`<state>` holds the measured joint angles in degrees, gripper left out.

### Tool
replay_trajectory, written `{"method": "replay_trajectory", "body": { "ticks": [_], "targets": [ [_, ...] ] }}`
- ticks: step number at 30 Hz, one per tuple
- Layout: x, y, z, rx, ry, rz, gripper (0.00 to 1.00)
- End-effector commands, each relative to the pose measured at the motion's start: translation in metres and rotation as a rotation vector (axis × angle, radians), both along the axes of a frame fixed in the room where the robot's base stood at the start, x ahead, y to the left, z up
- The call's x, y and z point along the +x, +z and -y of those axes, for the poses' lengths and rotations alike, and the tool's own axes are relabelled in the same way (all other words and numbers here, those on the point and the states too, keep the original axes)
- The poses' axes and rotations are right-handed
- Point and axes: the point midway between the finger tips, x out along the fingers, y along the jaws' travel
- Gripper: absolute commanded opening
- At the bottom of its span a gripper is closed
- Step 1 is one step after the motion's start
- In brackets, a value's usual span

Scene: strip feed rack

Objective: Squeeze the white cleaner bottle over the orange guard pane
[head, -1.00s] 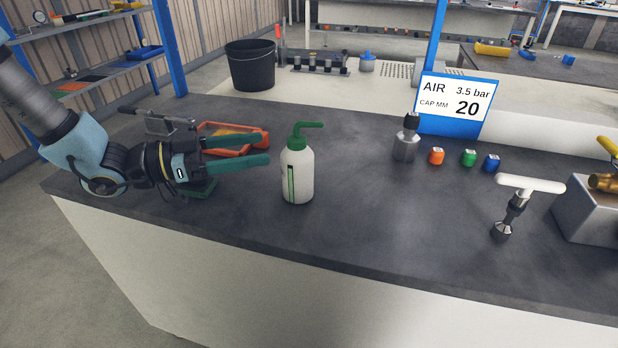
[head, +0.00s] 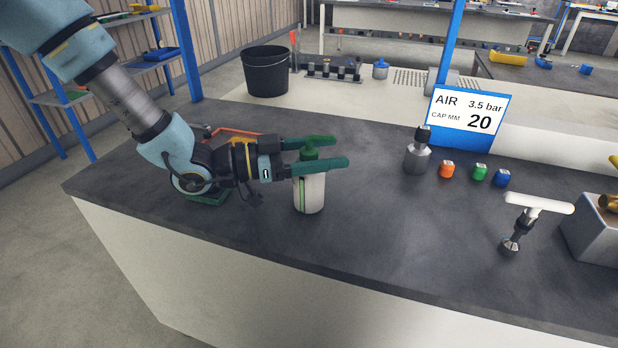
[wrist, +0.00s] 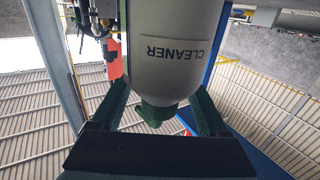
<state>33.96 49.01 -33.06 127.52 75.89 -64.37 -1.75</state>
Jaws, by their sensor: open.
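The white cleaner bottle (head: 309,193), with a green cap and nozzle, stands upright on the dark bench in the head view. My gripper (head: 327,154) is open, its green fingers on either side of the bottle near its top; I cannot tell if they touch it. In the wrist view the bottle (wrist: 172,52) shows upside down, with its CLEANER lettering, between the two fingers (wrist: 160,105). The orange-framed guard pane (head: 228,133) lies behind my gripper on the bench and is mostly hidden by it.
A grey dispenser bottle (head: 418,155) and orange (head: 446,170), green (head: 480,173) and blue (head: 502,178) caps stand to the right. A white T-handled tool (head: 525,208) is farther right. An AIR sign (head: 467,112) stands behind. The bench front right of the bottle is clear.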

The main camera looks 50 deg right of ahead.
Motion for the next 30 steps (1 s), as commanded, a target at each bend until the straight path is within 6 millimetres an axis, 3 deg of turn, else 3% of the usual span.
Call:
{"method": "replay_trajectory", "body": {
  "ticks": [6,26,30],
  "targets": [
    [-0.0002,-0.0003,0.0004,0.000,0.000,0.000,0.77],
    [0.0002,-0.0003,0.0001,0.000,0.000,0.000,0.02],
    [0.0002,-0.0004,0.0001,0.000,0.000,0.000,0.00]
  ]
}}
